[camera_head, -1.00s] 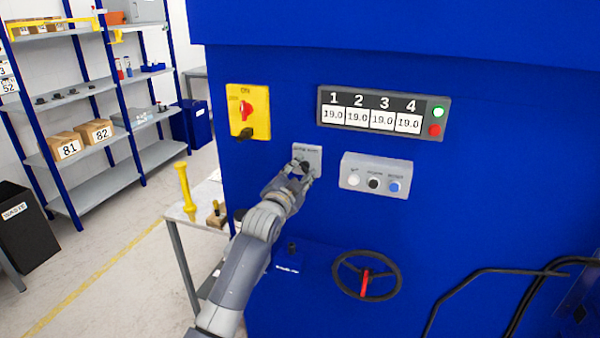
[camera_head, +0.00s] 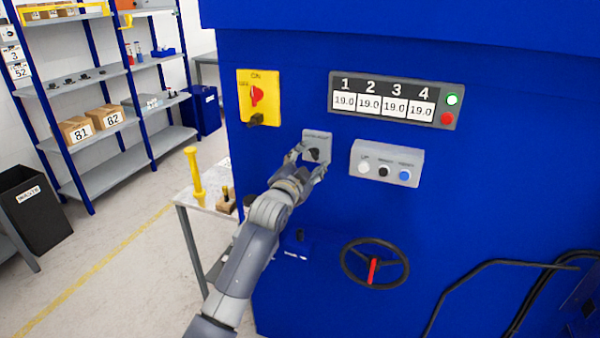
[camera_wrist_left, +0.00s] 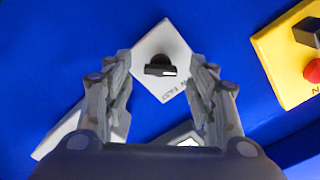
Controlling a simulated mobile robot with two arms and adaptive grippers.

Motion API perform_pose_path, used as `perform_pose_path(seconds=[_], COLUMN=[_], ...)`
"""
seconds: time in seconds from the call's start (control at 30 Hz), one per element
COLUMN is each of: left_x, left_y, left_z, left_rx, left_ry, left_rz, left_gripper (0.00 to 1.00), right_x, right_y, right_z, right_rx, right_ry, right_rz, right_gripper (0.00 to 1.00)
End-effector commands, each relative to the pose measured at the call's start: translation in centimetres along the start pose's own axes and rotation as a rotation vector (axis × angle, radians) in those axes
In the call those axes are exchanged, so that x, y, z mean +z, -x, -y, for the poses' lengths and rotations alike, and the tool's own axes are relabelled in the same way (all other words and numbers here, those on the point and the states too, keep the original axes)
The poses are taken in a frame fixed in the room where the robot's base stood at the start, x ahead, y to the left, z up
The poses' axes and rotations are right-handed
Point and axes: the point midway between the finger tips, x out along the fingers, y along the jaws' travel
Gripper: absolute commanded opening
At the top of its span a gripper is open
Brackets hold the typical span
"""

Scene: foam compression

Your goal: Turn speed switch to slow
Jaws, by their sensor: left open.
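The speed switch is a black knob on a light grey square plate (camera_head: 317,139) on the front of the blue machine. In the left wrist view the knob (camera_wrist_left: 159,67) sits in the middle of its plate (camera_wrist_left: 165,40), and the word FAST shows at one edge. My left gripper (camera_head: 309,165) is in front of the plate, its fingers spread. In the left wrist view the open fingers (camera_wrist_left: 160,85) stand on both sides of the knob, apart from it. My right gripper is not in view.
Right of the switch is a grey button box (camera_head: 387,163), with a display panel (camera_head: 394,101) above. A yellow switch plate (camera_head: 270,90) is to the upper left. A handwheel (camera_head: 375,264) is below. A small table (camera_head: 213,203) stands left of the machine.

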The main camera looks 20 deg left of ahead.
Motion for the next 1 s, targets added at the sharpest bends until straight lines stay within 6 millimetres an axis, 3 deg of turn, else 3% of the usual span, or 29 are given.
perform_pose_path(seconds=[0.53,0.7,1.0], left_x=[0.1,0.0,0.0], left_y=[9.2,10.6,10.9], left_z=[-0.1,0.0,0.0], left_rx=[0.001,0.001,0.0], left_ry=[0.0,0.001,0.001], left_rz=[0.001,0.001,0.0], left_gripper=[0.52,0.52,0.52], right_x=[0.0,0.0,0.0], right_y=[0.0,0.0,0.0], right_z=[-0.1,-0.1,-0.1], right_rx=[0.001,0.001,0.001], right_ry=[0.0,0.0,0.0], right_rz=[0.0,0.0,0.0], right_gripper=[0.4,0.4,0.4])
